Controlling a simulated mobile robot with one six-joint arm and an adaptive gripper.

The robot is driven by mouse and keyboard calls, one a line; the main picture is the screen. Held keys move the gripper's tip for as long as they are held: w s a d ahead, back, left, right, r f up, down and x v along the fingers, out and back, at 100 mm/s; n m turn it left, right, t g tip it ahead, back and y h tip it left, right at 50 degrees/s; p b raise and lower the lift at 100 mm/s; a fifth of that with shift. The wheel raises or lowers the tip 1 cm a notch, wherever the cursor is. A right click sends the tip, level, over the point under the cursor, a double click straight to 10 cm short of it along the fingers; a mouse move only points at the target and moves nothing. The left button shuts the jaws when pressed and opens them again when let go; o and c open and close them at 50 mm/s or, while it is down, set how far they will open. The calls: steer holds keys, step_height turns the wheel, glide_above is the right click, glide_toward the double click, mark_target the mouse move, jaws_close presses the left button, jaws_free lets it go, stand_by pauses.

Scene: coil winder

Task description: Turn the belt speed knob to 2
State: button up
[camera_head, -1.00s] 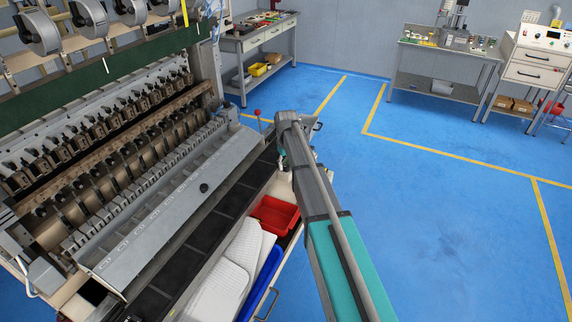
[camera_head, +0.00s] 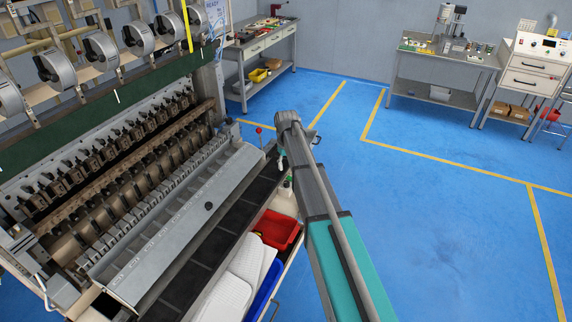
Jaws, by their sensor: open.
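The coil winder (camera_head: 150,215) fills the left side of the head view, with a long grey sloping cover and rows of winding parts. A round black knob (camera_head: 208,206) sits on that cover; I see no speed marks on it. I cannot pick out a belt speed knob or its scale. My arm reaches up from the bottom right, and its bent end stands beside the winder's far right end. A small teal and white part of my wrist shows just left of the arm. My gripper's fingers cannot be made out; the arm hides that area.
A red bin (camera_head: 277,230) and white sheets (camera_head: 238,285) lie on a tray along the winder's front. A red ball-topped lever (camera_head: 258,130) stands near my arm's end. Workbenches and a white control cabinet (camera_head: 537,68) stand at the back. The blue floor at right is clear.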

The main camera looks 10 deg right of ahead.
steer(key=shift+r+p, duration=2.15)
steer(key=shift+r, duration=0.3)
steer(key=s+f+m+b, duration=0.1)
steer(key=s+f+b, duration=0.2)
steer(key=s, duration=1.1)
steer(key=s+f+m+b, duration=0.2)
steer(key=s+f+b, duration=0.1)
steer(key=s, duration=1.2)
steer(key=shift+s+f, duration=0.15)
steer(key=shift+s, duration=0.15)
steer(key=shift+d, duration=0.2)
